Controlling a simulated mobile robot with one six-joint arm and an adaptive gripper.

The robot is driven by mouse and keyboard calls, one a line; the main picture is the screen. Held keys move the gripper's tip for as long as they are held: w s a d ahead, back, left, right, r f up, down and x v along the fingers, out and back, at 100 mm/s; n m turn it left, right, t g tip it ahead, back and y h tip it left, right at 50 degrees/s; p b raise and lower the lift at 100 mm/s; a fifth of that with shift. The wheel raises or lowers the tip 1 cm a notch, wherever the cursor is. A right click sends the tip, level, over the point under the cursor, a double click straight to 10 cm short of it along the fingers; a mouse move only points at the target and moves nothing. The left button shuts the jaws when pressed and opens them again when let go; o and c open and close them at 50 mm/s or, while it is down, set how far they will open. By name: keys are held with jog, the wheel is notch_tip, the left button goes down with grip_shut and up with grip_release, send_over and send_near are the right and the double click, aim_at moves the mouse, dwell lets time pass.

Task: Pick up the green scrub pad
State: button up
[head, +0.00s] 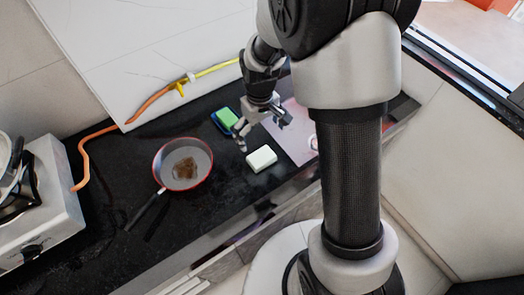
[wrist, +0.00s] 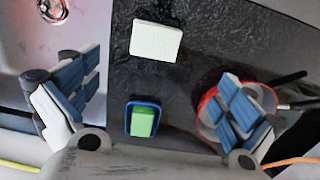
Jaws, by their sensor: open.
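The green scrub pad (head: 228,118) lies in a small blue dish (head: 215,122) on the black counter, just left of my gripper (head: 263,128) in the head view. In the wrist view, the green pad (wrist: 143,122) sits in the blue dish (wrist: 142,103) at lower centre. My gripper (wrist: 160,82) is open and empty, with its two blue-padded fingers spread wide to either side. The pad lies between the fingers in that picture, apart from both. No contact shows.
A white block (head: 261,159) lies in front of the gripper; it also shows in the wrist view (wrist: 156,41). A red-rimmed pan (head: 183,164) stands to the left, its handle toward the front. An orange and yellow hose (head: 155,98) runs behind. A stove (head: 40,200) is far left.

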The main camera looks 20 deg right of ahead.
jog(key=b, duration=0.3)
send_over(262, 156)
jog(key=f, duration=0.9)
jog(key=shift+s+a+f, duration=0.25)
jog(key=shift+s+a, duration=0.05)
jog(key=shift+s, duration=0.05)
jog(key=shift+w+d+f+b, duration=0.15)
jog(key=shift+f+b, duration=0.25)
jog(key=shift+f, duration=0.5)
jog(key=shift+w+d+f+b, duration=0.1)
jog(key=shift+f+b, duration=0.35)
jog(key=shift+f, duration=0.5)
jog(key=shift+w+d+f+b, duration=0.15)
jog(key=shift+f+b, duration=0.25)
jog(key=shift+f, duration=0.5)
jog(key=shift+a+r, duration=0.1)
jog(key=c, duration=1.1)
jog(key=shift+r, duration=0.1)
notch_tip(262, 156, up, 20)
jog(key=p, duration=0.6)
jog(key=shift+p, duration=0.35)
